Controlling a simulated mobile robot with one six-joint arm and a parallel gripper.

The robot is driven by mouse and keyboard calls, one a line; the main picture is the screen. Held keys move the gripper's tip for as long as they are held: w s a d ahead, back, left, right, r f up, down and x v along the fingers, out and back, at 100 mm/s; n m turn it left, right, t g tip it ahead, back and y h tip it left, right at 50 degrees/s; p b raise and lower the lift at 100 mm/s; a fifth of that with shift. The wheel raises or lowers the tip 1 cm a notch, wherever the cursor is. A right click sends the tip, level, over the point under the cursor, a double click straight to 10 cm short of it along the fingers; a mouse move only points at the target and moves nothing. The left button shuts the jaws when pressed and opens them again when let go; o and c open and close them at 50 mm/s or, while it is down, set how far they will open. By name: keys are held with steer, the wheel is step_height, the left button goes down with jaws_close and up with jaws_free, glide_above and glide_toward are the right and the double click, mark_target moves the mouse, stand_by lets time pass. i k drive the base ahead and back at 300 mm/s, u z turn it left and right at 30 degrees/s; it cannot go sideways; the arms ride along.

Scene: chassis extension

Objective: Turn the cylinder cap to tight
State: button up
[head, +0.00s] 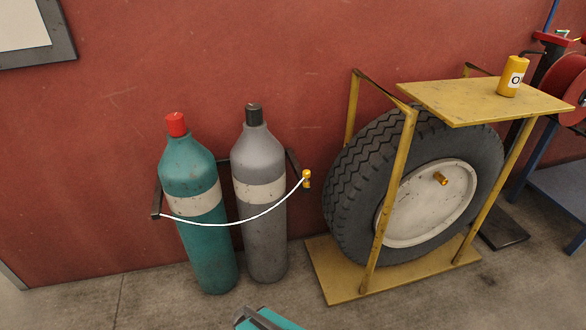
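Two gas cylinders stand upright side by side against the red wall. The teal cylinder (188,172) has a white band and a red cap (176,124) on top. The grey cylinder (258,155) has a white band and a black cap (254,114). Both caps sit on their cylinders; how tight either one is cannot be seen. My gripper is not in view. A small teal and dark part, likely of my arm, shows at the bottom edge, below and apart from the cylinders.
A white cord (240,221) hangs across the cylinders from a dark wall bracket (157,200) to a yellow clip (307,178). A yellow stand (440,98) at right holds a large tire (345,180) and carries a yellow can (514,77). The floor left of the cylinders is clear.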

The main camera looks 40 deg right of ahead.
mark_target(254, 112)
steer(key=k, duration=1.35)
steer(key=u, duration=0.35)
steer(key=i, duration=2)
steer(key=z, duration=0.35)
